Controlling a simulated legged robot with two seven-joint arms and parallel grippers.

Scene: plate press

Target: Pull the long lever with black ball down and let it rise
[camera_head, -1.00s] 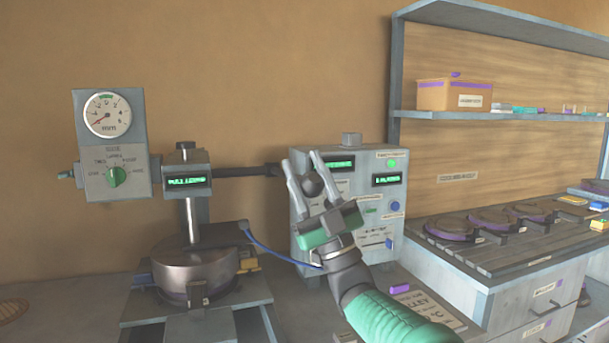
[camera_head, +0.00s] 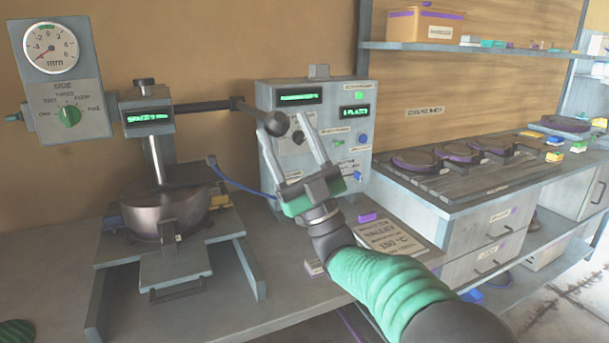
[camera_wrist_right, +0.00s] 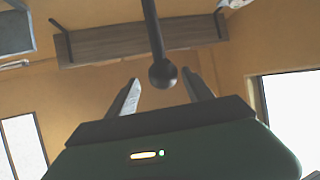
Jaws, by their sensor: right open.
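The long dark lever (camera_head: 205,104) reaches out to the right from the press head (camera_head: 147,117) and ends in a black ball (camera_head: 277,123). My right gripper (camera_head: 283,128) is open, its fingers pointing up, with the ball showing between or just behind the fingertips. In the right wrist view the ball (camera_wrist_right: 163,74) hangs at the end of its rod, between the fingertips (camera_wrist_right: 161,84) and apart from both. Whether the ball lies at finger depth is hard to tell. My left gripper is not in view.
A grey control box (camera_head: 318,140) with green displays stands behind my right gripper. A round metal pot (camera_head: 166,208) sits under the press. A dial gauge (camera_head: 50,47) is at the left. A bench with dark round plates (camera_head: 422,160) is at the right.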

